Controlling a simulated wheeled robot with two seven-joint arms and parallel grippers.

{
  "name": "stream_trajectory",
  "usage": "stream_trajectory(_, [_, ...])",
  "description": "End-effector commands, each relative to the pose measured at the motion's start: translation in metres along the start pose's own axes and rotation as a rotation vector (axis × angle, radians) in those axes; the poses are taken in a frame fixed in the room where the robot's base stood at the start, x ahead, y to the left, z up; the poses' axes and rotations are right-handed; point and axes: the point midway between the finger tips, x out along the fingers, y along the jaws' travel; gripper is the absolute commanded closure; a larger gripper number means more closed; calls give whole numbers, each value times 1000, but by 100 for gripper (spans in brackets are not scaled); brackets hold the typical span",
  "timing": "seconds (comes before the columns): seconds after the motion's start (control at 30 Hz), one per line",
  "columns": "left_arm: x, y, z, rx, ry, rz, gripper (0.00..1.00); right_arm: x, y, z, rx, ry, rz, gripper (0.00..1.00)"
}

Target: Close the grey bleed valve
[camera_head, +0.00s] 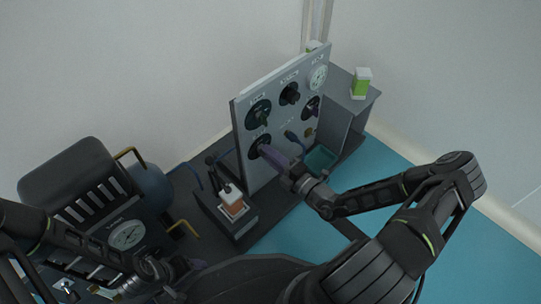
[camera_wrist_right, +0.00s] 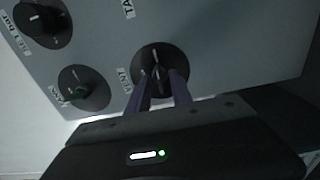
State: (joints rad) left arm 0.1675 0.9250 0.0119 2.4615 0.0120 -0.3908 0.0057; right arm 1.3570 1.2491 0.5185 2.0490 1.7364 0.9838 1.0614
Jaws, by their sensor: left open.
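A grey panel (camera_head: 268,172) with several dark round knobs stands upright in the head view. My right gripper (camera_head: 280,157) is at its lower-left dial. In the right wrist view, the two purple fingers (camera_wrist_right: 163,85) straddle the small handle of a black dial (camera_wrist_right: 158,59) beside a label that seems to read VENT. Whether they grip it is unclear. No part is plainly marked as the bleed valve, so I cannot tell which it is. My left gripper (camera_head: 158,272) is open at the lower left, beside dark equipment, and partly hard to make out.
A dark machine with a slatted top (camera_head: 80,180) and a round gauge (camera_head: 127,236) stands left. A box with an orange-white block (camera_head: 232,201) sits before the panel. A teal bin (camera_head: 320,158) and a green-white container (camera_head: 361,83) are right. Blue floor is clear at right.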

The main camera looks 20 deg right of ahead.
Motion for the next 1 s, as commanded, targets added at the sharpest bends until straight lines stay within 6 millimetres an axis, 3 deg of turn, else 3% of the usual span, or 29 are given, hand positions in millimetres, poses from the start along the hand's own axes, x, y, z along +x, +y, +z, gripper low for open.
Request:
stream_trajectory(0.3, [0,0,0,0,0,0,31,0,0,0,0,0,0,100])
stream_trajectory(1.0, [-4,2,0,0,-1,-1,31,0,1,0,-23,1,-1,100])
